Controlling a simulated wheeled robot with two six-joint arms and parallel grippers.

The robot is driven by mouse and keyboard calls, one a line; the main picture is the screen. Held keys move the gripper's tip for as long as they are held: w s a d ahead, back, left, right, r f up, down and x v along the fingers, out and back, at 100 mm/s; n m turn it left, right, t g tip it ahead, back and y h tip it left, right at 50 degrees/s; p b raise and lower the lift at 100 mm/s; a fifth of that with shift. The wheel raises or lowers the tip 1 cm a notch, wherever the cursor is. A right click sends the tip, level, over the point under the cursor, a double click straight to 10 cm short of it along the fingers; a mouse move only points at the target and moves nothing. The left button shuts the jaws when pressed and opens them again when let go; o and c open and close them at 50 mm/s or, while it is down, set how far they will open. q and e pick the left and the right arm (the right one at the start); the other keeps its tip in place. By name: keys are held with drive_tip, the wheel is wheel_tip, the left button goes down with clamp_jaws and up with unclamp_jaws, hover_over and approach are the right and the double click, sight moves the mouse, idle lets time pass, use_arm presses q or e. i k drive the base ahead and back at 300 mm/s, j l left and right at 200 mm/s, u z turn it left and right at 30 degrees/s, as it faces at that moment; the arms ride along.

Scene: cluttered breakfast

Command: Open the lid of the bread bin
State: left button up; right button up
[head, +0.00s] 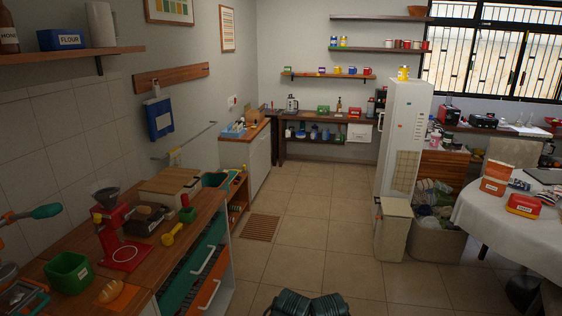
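A box-like wooden bin with a pale flat top (168,183), which looks like the bread bin, stands at the back of the wooden counter on the left. Its top lies flat and looks shut. No label on it can be read at this size. Neither of my grippers can be made out in the head view.
On the counter (205,212) are a red grinder (108,218), a dark appliance (146,217), a green container (69,271), a loaf (112,292) and a yellow utensil (172,234). A cream bin (394,230) stands by the fridge (403,135).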

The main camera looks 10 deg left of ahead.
sight(170, 181)
drive_tip(key=i+u, duration=0.45)
drive_tip(key=i, duration=0.15)
drive_tip(key=i+u, duration=0.5)
drive_tip(key=i+l, duration=0.05)
drive_tip(key=i, duration=0.05)
